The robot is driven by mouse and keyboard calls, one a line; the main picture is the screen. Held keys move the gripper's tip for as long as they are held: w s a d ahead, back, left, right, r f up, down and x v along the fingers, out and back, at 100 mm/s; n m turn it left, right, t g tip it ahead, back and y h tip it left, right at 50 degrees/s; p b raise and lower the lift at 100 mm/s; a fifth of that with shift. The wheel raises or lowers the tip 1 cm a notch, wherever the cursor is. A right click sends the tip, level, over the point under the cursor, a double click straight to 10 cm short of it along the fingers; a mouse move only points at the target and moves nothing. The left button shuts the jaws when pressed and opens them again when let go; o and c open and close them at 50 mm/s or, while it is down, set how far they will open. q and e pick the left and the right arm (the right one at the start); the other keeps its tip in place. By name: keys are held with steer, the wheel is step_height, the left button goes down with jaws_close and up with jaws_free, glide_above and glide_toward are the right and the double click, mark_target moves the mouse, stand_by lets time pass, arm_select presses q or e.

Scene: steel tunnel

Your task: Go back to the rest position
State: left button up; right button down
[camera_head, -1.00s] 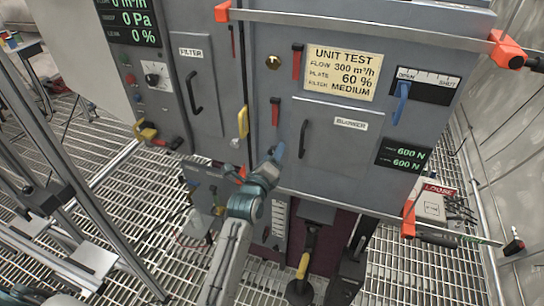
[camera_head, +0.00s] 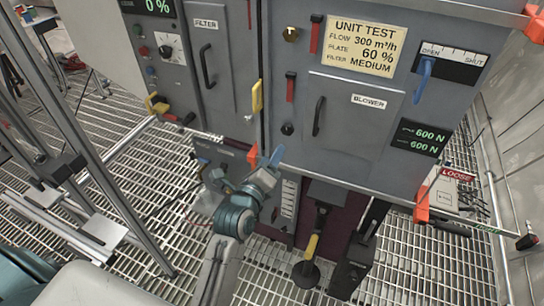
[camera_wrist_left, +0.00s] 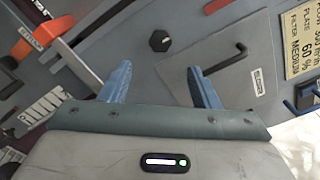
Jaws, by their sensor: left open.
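My left gripper (camera_head: 264,160) is in front of the lower part of the grey cabinet, near the bottom of the blower panel. In the left wrist view its two blue fingers (camera_wrist_left: 160,85) stand apart with nothing between them. The cabinet face with a black knob (camera_wrist_left: 159,40) and the blower door (camera_wrist_left: 225,75) lies beyond the fingers. My right gripper does not show in any view.
The grey cabinet (camera_head: 350,185) fills the middle, with a blower door (camera_head: 360,125), a blue lever (camera_head: 423,80) and a yellow handle (camera_head: 257,97). A white box marked loose (camera_head: 452,190) is at right. Metal rails (camera_head: 60,130) stand at left. Grating floor (camera_head: 440,265) is open at lower right.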

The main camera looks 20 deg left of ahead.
arm_select(q)
steer(key=shift+f, duration=0.1)
steer(key=s+a+f+n+g, duration=0.1)
steer(key=s+f+n+g, duration=0.25)
steer(key=f, duration=0.95)
steer(key=s+a+f+n+g, duration=0.1)
steer(key=s+f+n+g, duration=0.3)
steer(key=f, duration=0.9)
steer(key=s+f+n+g, duration=0.25)
steer(key=f+n, duration=0.25)
steer(key=f, duration=0.8)
steer(key=s+a+f+n+g, duration=0.2)
steer(key=s+a+f+n, duration=0.1)
steer(key=s+f, duration=0.4)
steer(key=s+a+f+n+g+y, duration=0.1)
steer(key=s+f+n, duration=0.4)
steer(key=s, duration=0.8)
steer(key=s+a+f+n+g, duration=0.3)
steer(key=s+a+f+n, duration=0.1)
steer(key=s+f, duration=0.5)
steer(key=shift+s+a+f+n+g, duration=0.2)
steer(key=shift+s+a+n+g, duration=0.15)
steer(key=shift+s+a, duration=0.25)
